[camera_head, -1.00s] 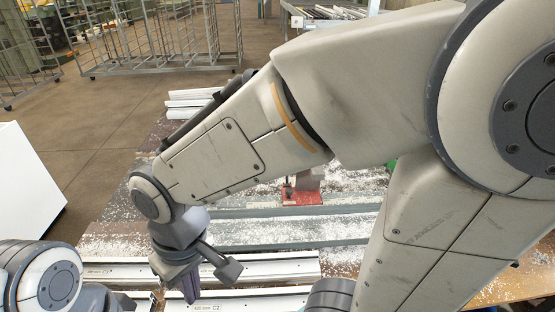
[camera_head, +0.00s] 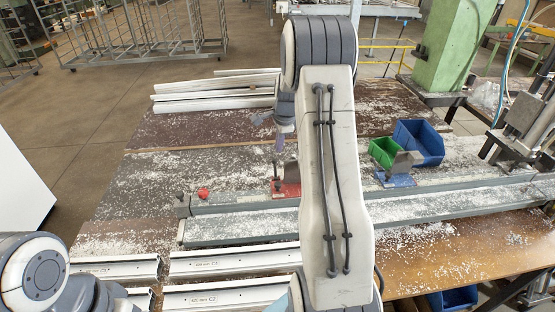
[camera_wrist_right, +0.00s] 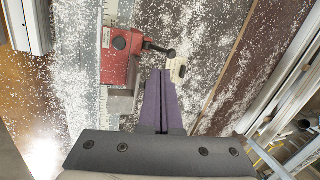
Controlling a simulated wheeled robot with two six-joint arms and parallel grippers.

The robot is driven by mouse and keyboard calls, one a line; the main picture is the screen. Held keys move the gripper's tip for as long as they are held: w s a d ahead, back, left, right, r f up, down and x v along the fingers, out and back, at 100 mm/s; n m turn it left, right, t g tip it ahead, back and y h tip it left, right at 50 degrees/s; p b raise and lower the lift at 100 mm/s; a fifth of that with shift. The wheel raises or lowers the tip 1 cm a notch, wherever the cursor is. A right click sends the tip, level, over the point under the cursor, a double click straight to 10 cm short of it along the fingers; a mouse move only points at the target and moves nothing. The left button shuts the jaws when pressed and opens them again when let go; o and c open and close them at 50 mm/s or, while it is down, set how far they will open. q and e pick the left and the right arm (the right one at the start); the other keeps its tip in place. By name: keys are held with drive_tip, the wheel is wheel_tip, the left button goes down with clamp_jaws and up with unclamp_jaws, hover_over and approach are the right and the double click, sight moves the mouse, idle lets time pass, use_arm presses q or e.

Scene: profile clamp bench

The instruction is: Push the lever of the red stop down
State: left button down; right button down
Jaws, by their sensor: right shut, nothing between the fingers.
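The red stop (camera_head: 288,190) sits on the grey clamp rail, partly hidden by my right arm in the head view. In the right wrist view the red stop (camera_wrist_right: 117,58) is just left of my fingers. Its dark lever (camera_wrist_right: 155,47) sticks out to the right and ends in a black ball knob (camera_wrist_right: 171,54). My right gripper (camera_head: 279,146) shows purple fingers above and behind the stop. In the wrist view the shut, empty right gripper (camera_wrist_right: 160,73) has its tips close to the lever; contact cannot be told. My left gripper is out of view.
A blue stop (camera_head: 396,180) stands farther right on the rail (camera_head: 440,202). Behind it are a green bin (camera_head: 383,151) and a blue bin (camera_head: 420,140). White profiles (camera_head: 225,263) lie in front. Pale chips cover the bench. A red knob (camera_head: 203,193) is left of the stop.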

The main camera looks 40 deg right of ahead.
drive_tip(key=shift+d, duration=0.3)
drive_tip(key=shift+f, duration=0.1)
drive_tip(key=p, duration=0.3)
hover_over(275, 169)
drive_tip(key=s, duration=0.2)
wheel_tip(275, 169, down, 8)
drive_tip(key=shift+x, duration=0.75)
drive_tip(key=shift+w+a, duration=0.1)
drive_tip(key=shift+w, duration=0.1)
